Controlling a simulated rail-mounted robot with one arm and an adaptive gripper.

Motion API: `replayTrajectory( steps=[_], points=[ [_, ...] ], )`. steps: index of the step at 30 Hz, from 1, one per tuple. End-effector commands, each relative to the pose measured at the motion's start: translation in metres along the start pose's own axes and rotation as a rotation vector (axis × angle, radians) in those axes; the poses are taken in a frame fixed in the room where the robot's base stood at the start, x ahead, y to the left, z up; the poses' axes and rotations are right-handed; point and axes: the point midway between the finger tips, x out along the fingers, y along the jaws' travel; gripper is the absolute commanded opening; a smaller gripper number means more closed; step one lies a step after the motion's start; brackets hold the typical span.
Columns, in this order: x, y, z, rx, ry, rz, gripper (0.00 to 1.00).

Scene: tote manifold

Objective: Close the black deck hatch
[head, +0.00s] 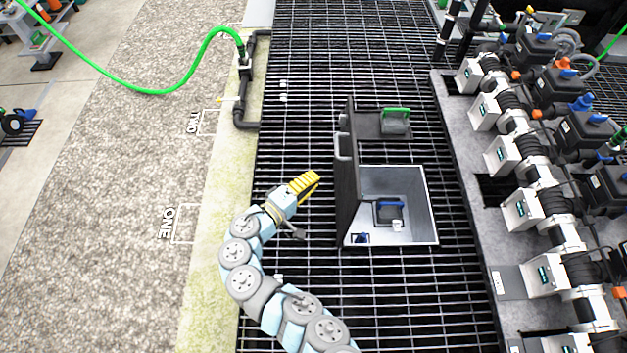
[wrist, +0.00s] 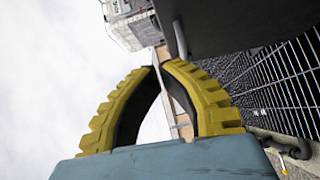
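The black deck hatch (head: 347,190) stands upright on the left side of its square opening (head: 432,215) in the grating, so the hatch is open. A grey handle (head: 343,146) is on its left face. My gripper (head: 312,180), with yellow ribbed fingers, is left of the upright lid and apart from it. In the wrist view, the fingertips (wrist: 159,65) nearly meet, with nothing held between them. A dark panel (wrist: 245,22), apparently the lid, fills the upper right there, with a grey bar (wrist: 180,40) beside the fingertips.
The open recess holds a blue-handled item (head: 388,212). Behind it, another dark hatch (head: 368,124) lies flat with a green-handled item (head: 396,120) on it. A valve manifold (head: 530,190) runs along the right. A black pipe (head: 240,100) with a green hose stands at the left. Grating between is clear.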

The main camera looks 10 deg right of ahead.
Motion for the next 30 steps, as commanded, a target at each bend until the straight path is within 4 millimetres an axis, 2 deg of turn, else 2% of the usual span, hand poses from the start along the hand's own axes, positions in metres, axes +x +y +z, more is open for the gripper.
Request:
replayTrajectory(
  steps=[3, 12, 15, 24, 30],
  points=[
    [0.023, -0.001, 0.002, -0.002, -0.005, 0.001, 0.00],
    [0.060, 0.000, 0.000, 0.000, -0.002, 0.001, 0.00],
    [0.069, 0.000, -0.001, 0.001, 0.000, -0.001, 0.00],
    [0.091, -0.001, 0.023, -0.003, 0.000, 0.000, 0.00],
    [0.097, 0.000, 0.028, -0.001, 0.001, 0.000, 0.00]
  ],
)
